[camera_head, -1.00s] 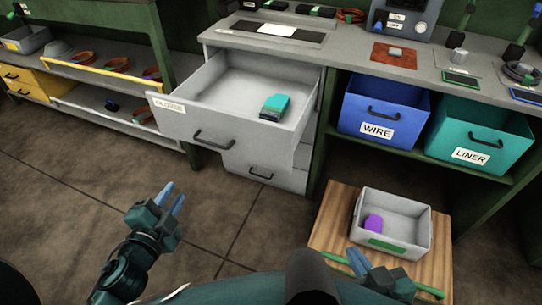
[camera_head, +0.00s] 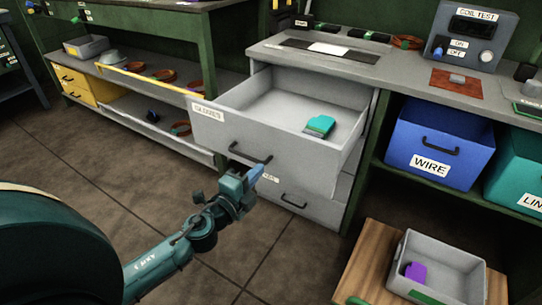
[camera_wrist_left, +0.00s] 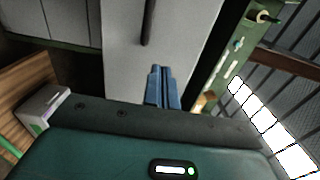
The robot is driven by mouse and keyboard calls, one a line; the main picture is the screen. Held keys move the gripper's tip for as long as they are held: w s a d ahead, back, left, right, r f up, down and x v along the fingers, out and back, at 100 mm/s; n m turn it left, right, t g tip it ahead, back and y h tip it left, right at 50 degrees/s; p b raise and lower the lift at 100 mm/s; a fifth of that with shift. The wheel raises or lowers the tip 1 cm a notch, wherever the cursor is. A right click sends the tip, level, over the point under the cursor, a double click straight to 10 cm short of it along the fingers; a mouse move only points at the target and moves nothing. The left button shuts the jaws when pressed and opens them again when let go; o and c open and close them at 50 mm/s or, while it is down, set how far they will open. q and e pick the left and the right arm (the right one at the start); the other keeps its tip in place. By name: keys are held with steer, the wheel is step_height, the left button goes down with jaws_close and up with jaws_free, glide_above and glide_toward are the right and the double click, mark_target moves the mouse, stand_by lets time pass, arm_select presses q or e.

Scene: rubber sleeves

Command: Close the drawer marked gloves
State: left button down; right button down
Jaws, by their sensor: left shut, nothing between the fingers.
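The grey drawer marked gloves (camera_head: 217,126) is pulled well out of the bench in the head view, with a teal packet (camera_head: 320,126) lying inside. Its dark handle (camera_head: 249,151) is on the front. My left gripper (camera_head: 262,169) is shut and empty, with its blue fingertips overlapping the lower right of the drawer front, near the handle. In the left wrist view, the shut fingers (camera_wrist_left: 162,75) point at a grey front (camera_wrist_left: 175,35) with a dark handle (camera_wrist_left: 148,22). Whether they touch it I cannot tell. My right gripper is out of view.
A lower grey drawer (camera_head: 312,206) sits beneath. A blue WIRE bin (camera_head: 436,145) and a teal LINER bin (camera_head: 518,175) are on the shelf to the right. A wooden stand (camera_head: 372,262) holds a grey crate (camera_head: 447,257) with a purple item. Floor before the drawer is clear.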

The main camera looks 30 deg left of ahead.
mark_target(277, 151)
arm_select(q)
steer(key=w, duration=0.6)
steer(key=shift+w+d, duration=0.3)
steer(key=shift+w, duration=0.1)
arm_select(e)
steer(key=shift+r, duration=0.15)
arm_select(q)
steer(key=shift+w, duration=0.15)
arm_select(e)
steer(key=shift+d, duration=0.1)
